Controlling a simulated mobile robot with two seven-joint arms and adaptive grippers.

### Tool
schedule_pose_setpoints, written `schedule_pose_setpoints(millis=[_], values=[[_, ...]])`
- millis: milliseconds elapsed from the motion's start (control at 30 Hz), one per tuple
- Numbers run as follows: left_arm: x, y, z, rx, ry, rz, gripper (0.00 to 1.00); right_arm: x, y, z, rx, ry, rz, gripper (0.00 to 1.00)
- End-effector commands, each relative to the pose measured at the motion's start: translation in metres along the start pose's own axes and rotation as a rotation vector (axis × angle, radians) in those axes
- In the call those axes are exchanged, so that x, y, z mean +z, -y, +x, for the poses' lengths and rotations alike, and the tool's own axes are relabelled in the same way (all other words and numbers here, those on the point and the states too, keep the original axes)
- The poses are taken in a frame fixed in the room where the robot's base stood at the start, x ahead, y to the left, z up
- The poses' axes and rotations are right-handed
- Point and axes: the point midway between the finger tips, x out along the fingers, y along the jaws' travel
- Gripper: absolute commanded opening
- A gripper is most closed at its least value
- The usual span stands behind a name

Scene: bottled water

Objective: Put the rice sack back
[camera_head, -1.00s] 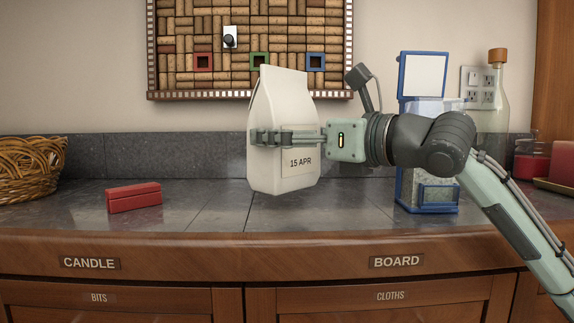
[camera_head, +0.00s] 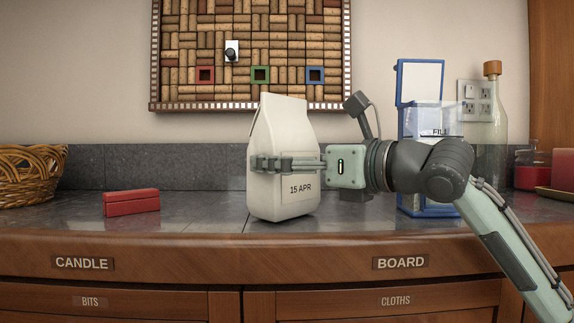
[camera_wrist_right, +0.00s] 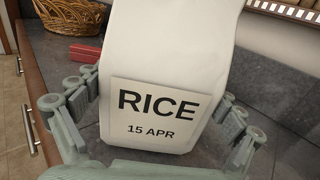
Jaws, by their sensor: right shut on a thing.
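The white rice sack (camera_head: 278,130) is upright over the middle of the counter, near its front edge. Its label reads "15 APR" in the head view and "RICE 15 APR" in the right wrist view (camera_wrist_right: 160,60). My right gripper (camera_head: 285,164) comes in from the right and is shut on the sack, with fingers on both sides of it. The sack's base is at or very close to the countertop; I cannot tell whether it touches. My left gripper is not in view.
A red block (camera_head: 131,203) lies on the counter (camera_head: 205,205) to the left, with a wicker basket (camera_head: 30,172) beyond it. A blue-framed clear dispenser (camera_head: 428,205) and a glass bottle (camera_head: 490,130) stand behind my right arm. A cork board (camera_head: 280,50) hangs above.

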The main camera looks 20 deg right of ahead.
Motion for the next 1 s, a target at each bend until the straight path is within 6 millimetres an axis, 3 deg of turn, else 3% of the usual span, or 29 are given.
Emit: schedule_pose_setpoints(millis=[133, 167, 200, 600, 833, 1000], values=[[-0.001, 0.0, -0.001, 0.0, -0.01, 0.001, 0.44, -0.003, 0.001, 0.0, -0.002, 0.001, -0.001, 0.43], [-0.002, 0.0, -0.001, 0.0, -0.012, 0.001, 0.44, -0.004, 0.0, 0.0, -0.001, -0.001, 0.0, 0.96], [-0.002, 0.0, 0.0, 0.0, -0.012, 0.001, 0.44, -0.003, 0.0, 0.0, -0.001, -0.001, 0.0, 1.0], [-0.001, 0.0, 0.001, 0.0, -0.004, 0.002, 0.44, 0.002, 0.0, 0.0, 0.001, 0.002, 0.001, 1.0], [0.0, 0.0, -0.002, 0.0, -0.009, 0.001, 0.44, -0.002, 0.002, -0.038, -0.007, -0.003, -0.005, 1.0], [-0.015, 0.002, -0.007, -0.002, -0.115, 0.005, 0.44, -0.005, 0.003, -0.075, -0.008, -0.004, -0.003, 1.0]])
